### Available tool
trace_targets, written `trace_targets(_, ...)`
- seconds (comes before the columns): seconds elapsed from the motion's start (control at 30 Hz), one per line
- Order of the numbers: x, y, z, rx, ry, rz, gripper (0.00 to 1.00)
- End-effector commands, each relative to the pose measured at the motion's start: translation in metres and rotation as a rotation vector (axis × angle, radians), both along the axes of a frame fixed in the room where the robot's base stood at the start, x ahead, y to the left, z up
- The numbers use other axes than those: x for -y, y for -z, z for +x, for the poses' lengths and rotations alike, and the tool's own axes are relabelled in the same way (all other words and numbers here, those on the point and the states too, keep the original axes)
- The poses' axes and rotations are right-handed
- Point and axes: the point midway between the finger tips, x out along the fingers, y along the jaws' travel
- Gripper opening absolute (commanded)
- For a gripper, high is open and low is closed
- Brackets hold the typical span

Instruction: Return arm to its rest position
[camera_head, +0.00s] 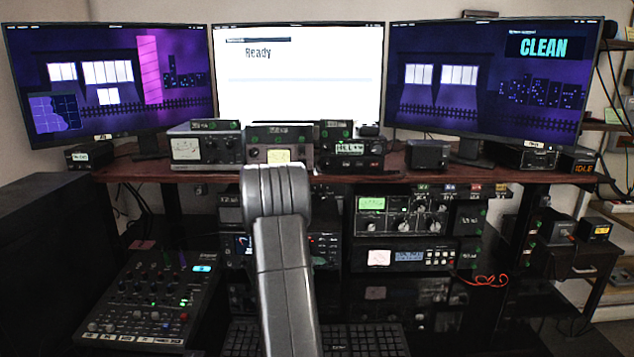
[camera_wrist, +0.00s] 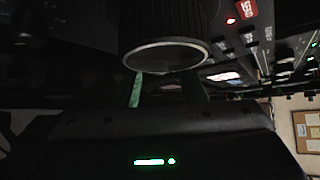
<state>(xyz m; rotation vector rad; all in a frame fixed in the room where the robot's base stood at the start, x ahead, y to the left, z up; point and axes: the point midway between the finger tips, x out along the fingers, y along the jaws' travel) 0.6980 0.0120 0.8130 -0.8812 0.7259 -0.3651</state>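My arm rises from the bottom middle of the head view and bends over in front of the equipment rack (camera_head: 340,240). Its end is hidden behind my own arm there. In the wrist view, the dark body of my gripper (camera_wrist: 165,88) spans the lower part, with a small green light on it. A large dark ribbed knob (camera_wrist: 165,22) with a pale rim is close above it.
Radio units, including a meter box (camera_head: 205,148), stand on the brown desk shelf (camera_head: 430,175) below three monitors (camera_head: 298,68). A mixer (camera_head: 150,295) is at lower left, a keyboard (camera_head: 365,340) at the bottom. A red cable (camera_head: 485,281) hangs right of the rack. Equipment crowds my arm.

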Motion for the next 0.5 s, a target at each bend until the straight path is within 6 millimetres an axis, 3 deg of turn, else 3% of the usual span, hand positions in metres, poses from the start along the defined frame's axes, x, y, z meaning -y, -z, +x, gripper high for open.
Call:
trace_targets(0.3,-0.003,0.009,0.000,-0.002,0.000,-0.274,0.37)
trace_targets(0.5,-0.032,-0.007,-0.029,0.000,-0.005,-0.277,0.37)
